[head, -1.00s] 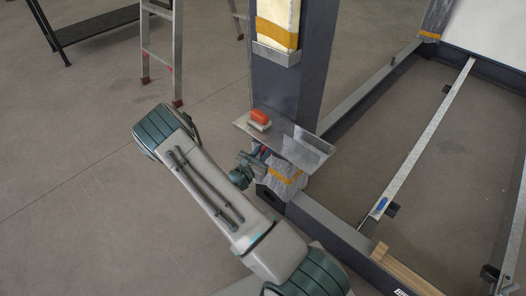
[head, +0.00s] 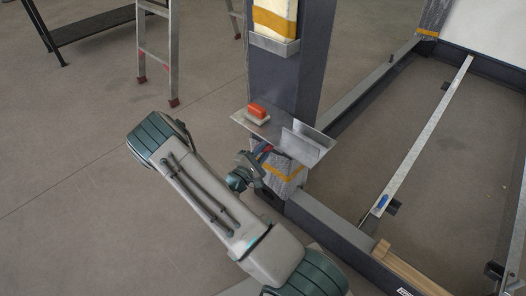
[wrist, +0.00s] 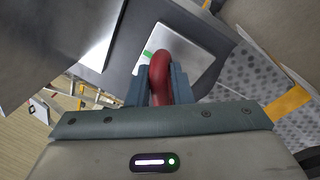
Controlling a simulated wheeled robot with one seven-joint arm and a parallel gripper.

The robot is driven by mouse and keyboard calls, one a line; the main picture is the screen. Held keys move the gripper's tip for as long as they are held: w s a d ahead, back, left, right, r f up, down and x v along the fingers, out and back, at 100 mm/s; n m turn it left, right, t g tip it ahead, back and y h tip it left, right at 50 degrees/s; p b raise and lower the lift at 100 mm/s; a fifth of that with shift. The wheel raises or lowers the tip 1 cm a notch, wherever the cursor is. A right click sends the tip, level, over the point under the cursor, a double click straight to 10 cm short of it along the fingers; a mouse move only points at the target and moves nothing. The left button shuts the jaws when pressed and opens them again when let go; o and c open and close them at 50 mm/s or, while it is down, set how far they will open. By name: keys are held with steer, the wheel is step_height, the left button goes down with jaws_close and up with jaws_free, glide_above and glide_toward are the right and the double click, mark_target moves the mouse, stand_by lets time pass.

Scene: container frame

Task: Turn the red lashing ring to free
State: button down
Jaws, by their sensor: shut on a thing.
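The red lashing ring (wrist: 161,68) shows in the wrist view as a curved red bar between my two fingers. My gripper (wrist: 159,88) is shut on it, one finger on each side. The ring's lower part is hidden by my gripper. Behind it is a light metal plate (wrist: 193,62) with a small green mark (wrist: 148,54). In the head view my gripper (head: 260,163) is at the foot of the dark post, just under the metal shelf. Only a little red of the ring (head: 267,149) shows there, mostly covered.
The metal shelf (head: 243,121) juts from the post (head: 279,75) above my gripper and carries an orange-handled block (head: 257,112). A ladder (head: 156,50) stands behind. The floor left of my arm is clear.

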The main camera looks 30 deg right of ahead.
steer(key=m, duration=0.2)
steer(key=m+g+b, duration=0.1)
steer(key=m, duration=0.2)
steer(key=m+h+b, duration=0.1)
steer(key=m, duration=0.1)
steer(key=shift+f+m, duration=0.35)
steer(key=shift+m, duration=0.05)
steer(key=shift+g, duration=0.3)
steer(key=c, duration=1.4)
jaws_free()
steer(key=shift+s, duration=0.1)
steer(key=p+v, duration=0.2)
steer(key=v, duration=1.2)
steer(key=shift+d+f, duration=0.1)
steer(key=shift+f, duration=0.05)
